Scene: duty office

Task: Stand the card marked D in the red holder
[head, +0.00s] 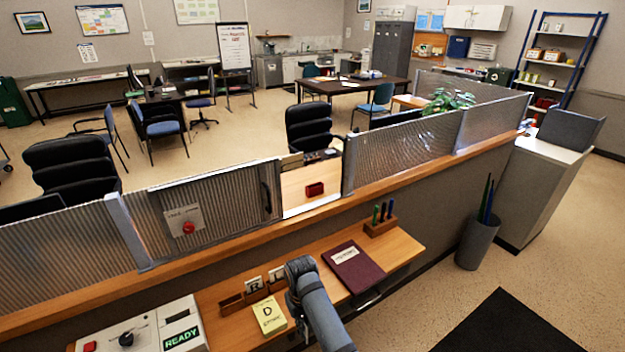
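A small red holder (315,189) stands on the pale ledge in the gap of the counter screen; I see no card in it. A yellow card or pad (268,317) marked D, with smaller writing below, lies on the wooden shelf in front of the counter. Two white lettered cards, apparently R (253,284) and L (277,274), stand in brown wooden holders behind it. My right gripper (293,296) is just right of the yellow piece, over the shelf. Its fingers are mostly hidden by its own body, so its opening and any contact are unclear. My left gripper is out of view.
A maroon book (354,266) and a pen block (381,226) are right of my gripper on the shelf. A control box (152,330) with a READY display is at left. The ribbed screen (408,155) flanks the gap; its left panel bears a red-button sign (184,219).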

